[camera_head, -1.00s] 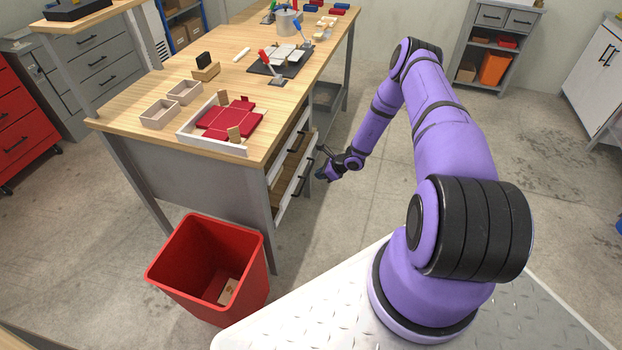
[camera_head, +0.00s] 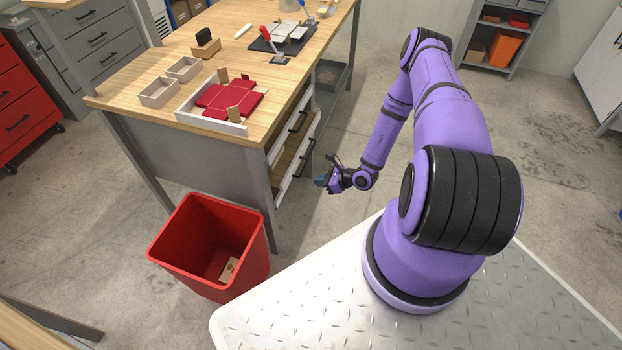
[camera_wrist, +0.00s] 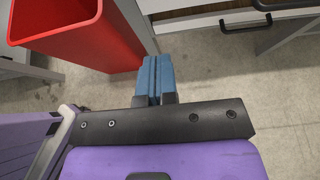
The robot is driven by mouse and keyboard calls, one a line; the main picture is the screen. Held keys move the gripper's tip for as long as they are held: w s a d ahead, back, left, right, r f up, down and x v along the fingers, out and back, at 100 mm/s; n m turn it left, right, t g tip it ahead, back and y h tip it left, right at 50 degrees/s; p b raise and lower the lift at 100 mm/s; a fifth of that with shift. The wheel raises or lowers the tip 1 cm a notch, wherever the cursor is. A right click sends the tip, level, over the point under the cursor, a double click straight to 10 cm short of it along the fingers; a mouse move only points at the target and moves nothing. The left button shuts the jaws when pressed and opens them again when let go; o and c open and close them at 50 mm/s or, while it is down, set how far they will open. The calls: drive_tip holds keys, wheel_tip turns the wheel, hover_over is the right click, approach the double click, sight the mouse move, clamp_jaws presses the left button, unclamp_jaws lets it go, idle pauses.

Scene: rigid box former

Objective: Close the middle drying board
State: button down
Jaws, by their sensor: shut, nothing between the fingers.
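The drying boards sit as a stack of pull-out boards in the right side of the workbench, with pale fronts and black handles. A bare wooden board surface (camera_head: 286,157) shows between an upper front (camera_head: 291,124) and a lower front (camera_head: 288,181), so at least one board stands partly out. I cannot tell for certain which is the middle one. My gripper (camera_head: 321,181) is to the right of these fronts, apart from them. In the wrist view its blue fingers (camera_wrist: 154,78) are shut together and empty, below a board's edge and black handle (camera_wrist: 245,25).
A red bin (camera_head: 210,245) stands on the floor in front of the bench, left of my gripper; it also shows in the wrist view (camera_wrist: 110,38). The workbench top (camera_head: 150,120) holds a tray with red box card. Floor right of the bench is clear.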

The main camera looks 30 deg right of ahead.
sight(286, 181)
drive_tip(key=x, duration=0.3)
drive_tip(key=r+x, duration=0.1)
drive_tip(key=x, duration=0.7)
drive_tip(key=shift+w+a+r, duration=0.15)
drive_tip(key=shift+w+a, duration=0.05)
drive_tip(key=shift+w, duration=0.05)
drive_tip(key=shift+w+a, duration=0.35)
drive_tip(key=shift+w, duration=0.15)
drive_tip(key=w+a, duration=0.3)
drive_tip(key=shift+w, duration=0.4)
drive_tip(key=shift+r, duration=0.1)
